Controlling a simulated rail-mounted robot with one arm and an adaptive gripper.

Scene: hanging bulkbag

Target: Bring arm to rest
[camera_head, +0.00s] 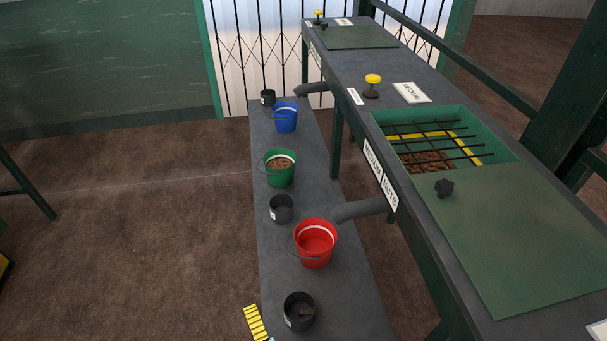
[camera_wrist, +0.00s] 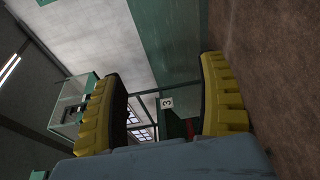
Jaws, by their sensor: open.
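My gripper (camera_wrist: 165,105) shows in the wrist view with its two yellow ribbed fingers spread wide apart and nothing between them. In the head view only a yellow ribbed finger of my gripper (camera_head: 256,323) shows at the bottom edge, beside the left edge of the low bench. It appears apart from the buckets. The rest of my gripper is out of that view.
A low dark bench (camera_head: 345,292) holds a red bucket (camera_head: 316,246), a green bucket (camera_head: 280,170) with brown contents, a blue bucket (camera_head: 285,120) and several black cups. A higher counter (camera_head: 345,75) with a barred hopper (camera_head: 490,151) runs along the right. Brown floor (camera_head: 130,235) at left is clear.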

